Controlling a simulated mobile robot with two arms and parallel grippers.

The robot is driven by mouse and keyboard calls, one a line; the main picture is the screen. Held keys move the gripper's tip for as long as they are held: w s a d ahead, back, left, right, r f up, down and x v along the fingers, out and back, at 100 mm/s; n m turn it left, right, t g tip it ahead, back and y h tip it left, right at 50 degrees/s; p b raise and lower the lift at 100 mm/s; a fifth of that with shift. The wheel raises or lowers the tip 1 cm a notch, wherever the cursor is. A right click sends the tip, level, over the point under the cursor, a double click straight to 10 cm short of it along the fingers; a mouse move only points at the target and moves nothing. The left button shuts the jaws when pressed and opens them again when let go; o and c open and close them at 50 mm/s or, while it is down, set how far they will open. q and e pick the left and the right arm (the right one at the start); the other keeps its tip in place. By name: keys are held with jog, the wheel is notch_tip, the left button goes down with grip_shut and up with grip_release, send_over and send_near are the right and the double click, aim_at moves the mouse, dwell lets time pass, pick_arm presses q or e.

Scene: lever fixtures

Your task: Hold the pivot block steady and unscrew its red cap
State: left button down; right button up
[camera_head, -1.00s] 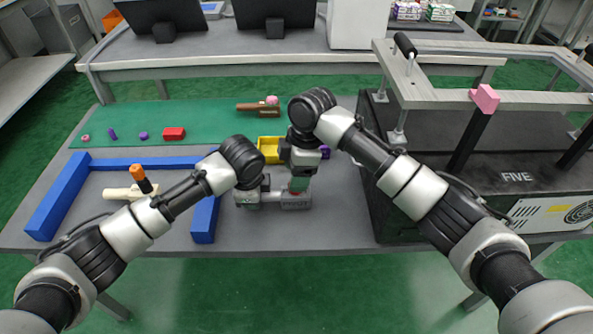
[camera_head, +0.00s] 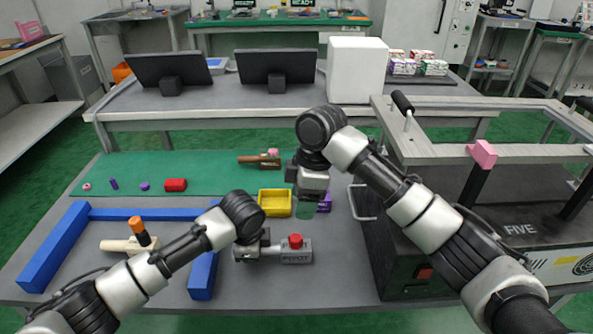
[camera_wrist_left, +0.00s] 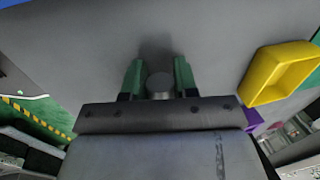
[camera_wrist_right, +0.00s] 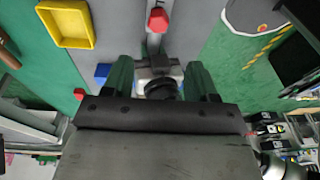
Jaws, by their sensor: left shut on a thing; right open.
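The grey pivot block (camera_head: 273,257), marked PIVOT, lies on the table in the head view. Its red cap (camera_head: 295,241) sits on top at the right end. My left gripper (camera_head: 246,250) is shut on the block's left end; the left wrist view shows a grey round part (camera_wrist_left: 160,84) between its green fingers. My right gripper (camera_head: 304,207) is open and empty, raised above and behind the block, apart from the cap. In the right wrist view the red cap (camera_wrist_right: 158,20) shows beyond its open fingers. Whether the cap has loosened I cannot tell.
A yellow tray (camera_head: 274,203) and a purple block (camera_head: 325,203) stand behind the pivot block. Blue bars (camera_head: 60,245) and an orange-topped lever (camera_head: 138,229) are at left. A black FIVE case (camera_head: 400,280) bounds the right side. The table front is clear.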

aim_at(297, 239)
jog(key=f+m, duration=0.3)
jog(key=m, duration=0.2)
jog(key=a+f+m+h, duration=0.1)
jog(key=f+m, duration=0.3)
jog(key=m, duration=0.1)
jog(key=s+f+m+h, duration=0.1)
jog(key=f+m, duration=0.3)
jog(key=m, duration=0.1)
jog(key=shift+a+t, duration=0.2)
jog(key=shift+t, duration=0.1)
